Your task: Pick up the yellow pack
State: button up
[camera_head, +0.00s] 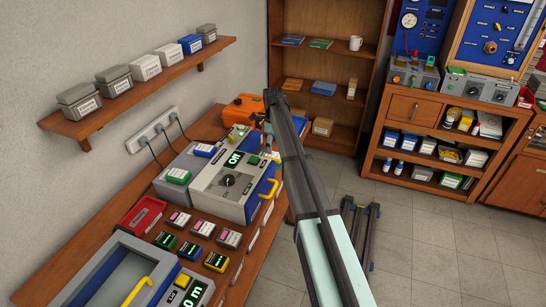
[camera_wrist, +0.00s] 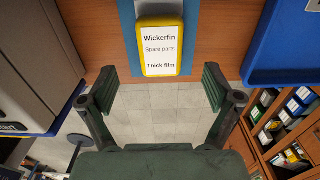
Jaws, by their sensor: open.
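A yellow pack (camera_wrist: 161,48) with a white label reading "Wickerfin, Spare parts, Thick film" shows at the top middle of the wrist view. It rests on a blue strip (camera_wrist: 127,18) on the wooden bench top (camera_wrist: 90,30), close to the bench's front edge. My gripper (camera_wrist: 159,88) is open and empty. Its two fingers are spread left and right, lower in the picture than most of the pack, and do not touch it. In the head view my arm hides the gripper's fingers, and I cannot pick out this pack there.
A grey device (camera_wrist: 22,50) stands left of the pack, and a blue object (camera_wrist: 285,45) stands right of it. Tiled floor shows between my fingers. The head view shows a bench instrument (camera_head: 232,180), an orange case (camera_head: 243,109) and several small boxes along the bench.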

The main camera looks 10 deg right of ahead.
aim_at(273, 154)
jog(key=shift+f+p, duration=1.15)
jog(key=shift+f, duration=1.3)
jog(key=c, duration=1.4)
jog(key=shift+o, duration=0.2)
jog(key=shift+w+r, duration=0.1)
jog(key=shift+r, duration=0.05)
